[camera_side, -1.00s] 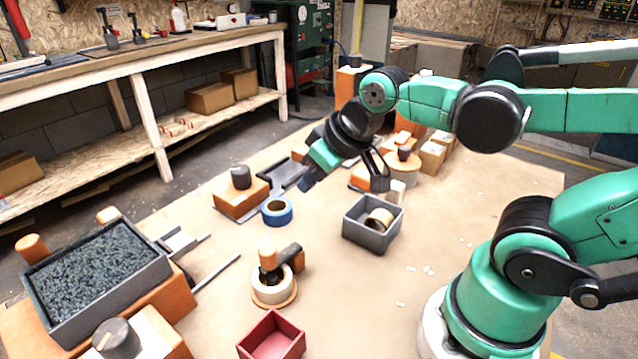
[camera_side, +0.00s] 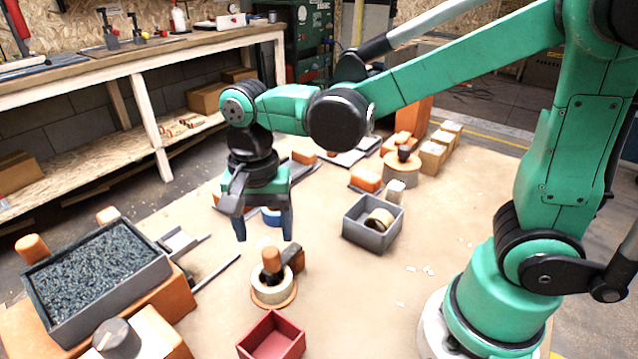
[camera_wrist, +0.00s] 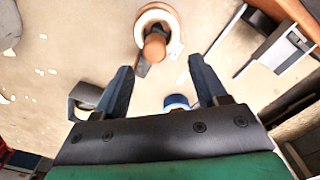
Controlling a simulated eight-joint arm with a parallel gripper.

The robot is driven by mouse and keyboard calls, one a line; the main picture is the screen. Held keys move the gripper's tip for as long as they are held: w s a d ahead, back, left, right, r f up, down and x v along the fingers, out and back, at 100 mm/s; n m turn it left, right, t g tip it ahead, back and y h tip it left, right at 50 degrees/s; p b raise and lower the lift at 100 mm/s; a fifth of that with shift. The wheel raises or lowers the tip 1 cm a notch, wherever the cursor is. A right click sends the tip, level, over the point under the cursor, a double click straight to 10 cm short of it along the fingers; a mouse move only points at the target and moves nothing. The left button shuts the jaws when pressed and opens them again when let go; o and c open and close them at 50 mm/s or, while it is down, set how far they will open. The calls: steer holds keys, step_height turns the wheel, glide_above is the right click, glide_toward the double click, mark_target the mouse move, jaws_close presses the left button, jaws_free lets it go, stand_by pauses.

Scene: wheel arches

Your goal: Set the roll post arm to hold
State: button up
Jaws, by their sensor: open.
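An orange post (camera_side: 271,262) stands on a round orange base with a cream tape roll (camera_side: 272,290) around it. A short dark-tipped arm (camera_side: 294,257) sticks out from the post to the right and back. In the wrist view, the post (camera_wrist: 155,46) and roll (camera_wrist: 143,18) show at the top, and the arm (camera_wrist: 142,69) points down toward me. My gripper (camera_side: 263,238) is open and empty, pointing down above and behind the post. In the wrist view, the gripper (camera_wrist: 163,86) has its fingers wide apart, with the post beyond them.
A blue tape roll (camera_side: 269,217) lies behind my gripper, partly hidden. A grey bin (camera_side: 371,236) holding a roll stands to the right of the post. A red bin (camera_side: 270,340) is in front. A grey tray of dark bits (camera_side: 150,262) stands at left. The table right of the post is mostly clear.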

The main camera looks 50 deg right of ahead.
mark_target(267, 249)
steer(key=shift+f, duration=2.4)
